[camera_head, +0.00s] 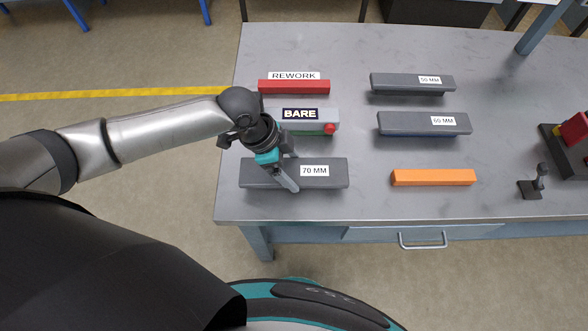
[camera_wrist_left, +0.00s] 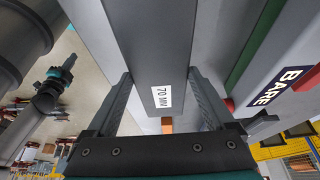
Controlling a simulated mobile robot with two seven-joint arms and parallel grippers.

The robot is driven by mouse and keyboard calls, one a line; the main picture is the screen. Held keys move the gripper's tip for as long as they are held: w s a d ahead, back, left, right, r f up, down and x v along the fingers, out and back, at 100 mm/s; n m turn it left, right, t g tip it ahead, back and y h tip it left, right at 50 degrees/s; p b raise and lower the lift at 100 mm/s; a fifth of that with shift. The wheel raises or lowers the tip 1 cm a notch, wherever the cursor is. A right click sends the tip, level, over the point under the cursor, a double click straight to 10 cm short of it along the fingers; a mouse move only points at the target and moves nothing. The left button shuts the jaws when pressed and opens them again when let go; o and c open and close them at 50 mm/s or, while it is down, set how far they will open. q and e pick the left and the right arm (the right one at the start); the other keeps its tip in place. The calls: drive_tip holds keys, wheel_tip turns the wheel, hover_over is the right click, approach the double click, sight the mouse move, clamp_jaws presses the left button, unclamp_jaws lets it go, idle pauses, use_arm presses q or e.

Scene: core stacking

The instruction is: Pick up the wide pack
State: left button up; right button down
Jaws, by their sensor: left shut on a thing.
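The wide pack (camera_head: 261,170) is a long dark grey block labelled 70 MM, lying along the front left part of the table. It also shows in the left wrist view (camera_wrist_left: 155,45), running between the fingers. My left gripper (camera_head: 290,170) is shut on this pack near its middle, one finger on each long side. I cannot tell whether the pack touches the table. A dark gripper with a teal band (camera_wrist_left: 52,82), which looks like my right one, shows small in the left wrist view; its jaws are unclear.
Behind the pack stand a grey station labelled BARE (camera_head: 321,117) with a red knob and a red bar (camera_head: 293,87) by a REWORK sign. To the right lie the 60 MM block (camera_head: 405,122), the 50 MM block (camera_head: 397,80) and an orange bar (camera_head: 433,177). The table centre is clear.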

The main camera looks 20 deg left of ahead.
use_arm(q)
clamp_jaws()
drive_tip(key=shift+w+r, duration=0.1)
drive_tip(key=shift+r, duration=0.1)
